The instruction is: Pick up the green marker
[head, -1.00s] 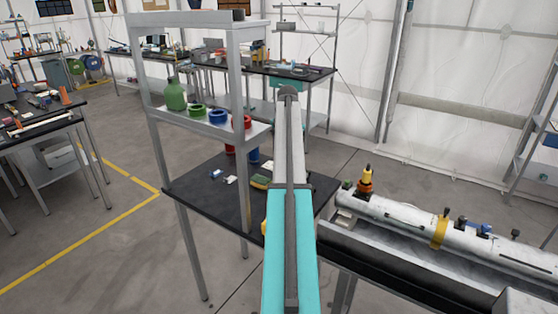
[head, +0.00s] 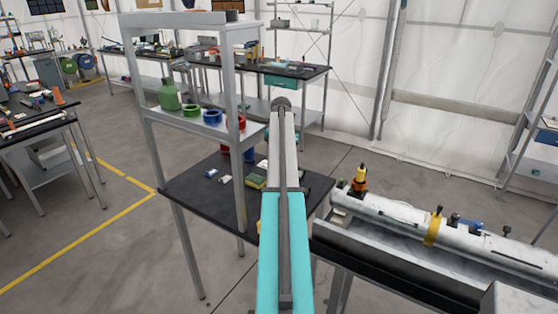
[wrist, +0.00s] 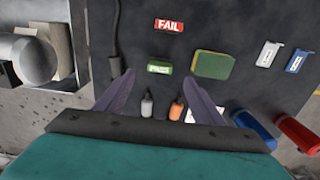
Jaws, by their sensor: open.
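A small green piece marked PASS (wrist: 159,67) lies on the dark tabletop in the wrist view; it is the closest match I see to the green marker. My gripper (wrist: 159,80) is open above the table, its two purple-grey fingers spread. The green piece appears just beyond the fingertips, between them. A grey-capped bottle or marker (wrist: 147,105) and an orange one (wrist: 176,108) show between the fingers, nearer the palm. In the head view my arm hides the gripper, and I cannot make out the green piece there.
A red FAIL piece (wrist: 169,25), a green-and-yellow sponge (wrist: 212,65) and a black cable (wrist: 115,40) lie nearby. Red (wrist: 298,134) and blue (wrist: 252,128) cylinders stand at right. A shelf post (head: 239,180) rises beside my arm.

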